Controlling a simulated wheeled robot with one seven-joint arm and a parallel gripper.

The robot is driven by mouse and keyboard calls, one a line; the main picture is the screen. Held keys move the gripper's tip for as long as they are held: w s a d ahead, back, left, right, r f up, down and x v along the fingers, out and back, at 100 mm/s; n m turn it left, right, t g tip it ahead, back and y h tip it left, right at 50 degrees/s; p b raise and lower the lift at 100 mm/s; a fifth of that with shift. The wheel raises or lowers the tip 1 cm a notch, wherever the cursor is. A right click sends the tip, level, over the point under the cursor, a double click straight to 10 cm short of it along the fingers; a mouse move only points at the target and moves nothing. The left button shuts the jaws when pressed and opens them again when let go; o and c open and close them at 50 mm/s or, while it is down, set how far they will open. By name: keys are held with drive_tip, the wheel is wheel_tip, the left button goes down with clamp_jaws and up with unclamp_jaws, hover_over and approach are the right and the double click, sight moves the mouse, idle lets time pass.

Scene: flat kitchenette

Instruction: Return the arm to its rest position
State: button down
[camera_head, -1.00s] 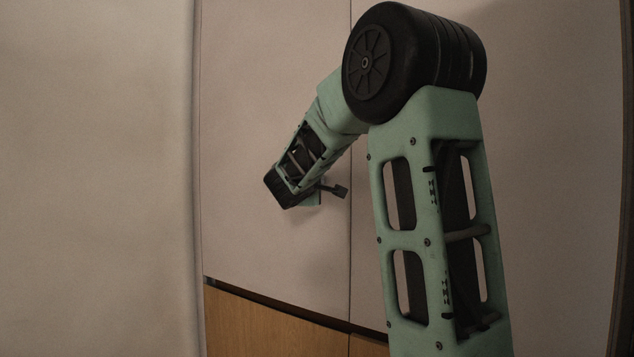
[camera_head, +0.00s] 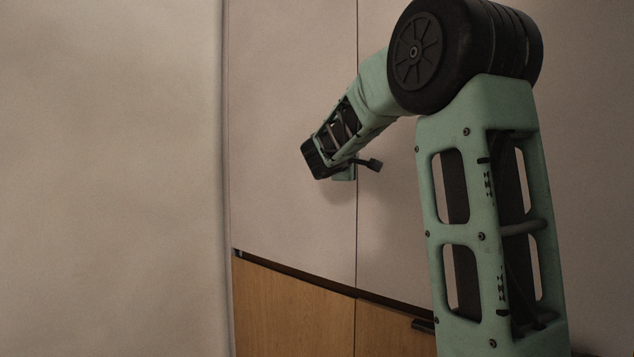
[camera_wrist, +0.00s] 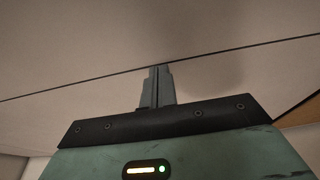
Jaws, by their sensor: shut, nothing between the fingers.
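My arm is green with black joints and rises on the right of the head view, bending over to the left. Its far end hangs in front of pale tall cabinet doors (camera_head: 290,120). In the wrist view my gripper (camera_wrist: 159,70) shows as two grey fingers pressed together, shut and empty. Its fingertips appear close to the dark seam between two pale panels; I cannot tell whether they touch. In the head view the fingers are mostly hidden behind the wrist.
Wooden lower cabinet fronts (camera_head: 290,305) lie below the pale doors, with a dark handle (camera_head: 422,326) at the right. A plain pale wall or panel (camera_head: 110,180) fills the left. A wooden surface (camera_wrist: 300,112) shows at the right edge of the wrist view.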

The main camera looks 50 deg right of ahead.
drive_tip(key=a+f+n+y+p, duration=0.1)
drive_tip(key=a+f+y+p, duration=0.15)
drive_tip(key=a+f, duration=0.55)
drive_tip(key=w+a+f+y+p, duration=0.1)
drive_tip(key=a+f+y, duration=0.3)
drive_tip(key=a, duration=0.7)
drive_tip(key=a+f+n+y+p, duration=0.1)
drive_tip(key=a+f+y, duration=0.35)
drive_tip(key=a, duration=0.55)
drive_tip(key=s+a+f+g+y+p, duration=0.1)
drive_tip(key=s+a+f, duration=0.15)
drive_tip(key=a, duration=0.25)
drive_tip(key=s+a+f+n+y+p, duration=0.1)
drive_tip(key=s+a+f, duration=0.15)
drive_tip(key=a, duration=0.25)
drive_tip(key=s+a+f+g+y+p, duration=0.1)
drive_tip(key=s+a, duration=0.3)
drive_tip(key=a, duration=0.1)
drive_tip(key=s+a+f+g+y+p, duration=0.1)
drive_tip(key=s+a+f+g, duration=0.1)
drive_tip(key=s+a, duration=0.3)
drive_tip(key=s+a+f+g+y, duration=0.1)
drive_tip(key=s+a+f+y, duration=0.1)
drive_tip(key=s+a, duration=0.4)
drive_tip(key=s, duration=0.5)
drive_tip(key=shift+s+n+g+y+p, duration=0.3)
drive_tip(key=shift+n+g+p, duration=0.1)
drive_tip(key=shift+r, duration=0.1)
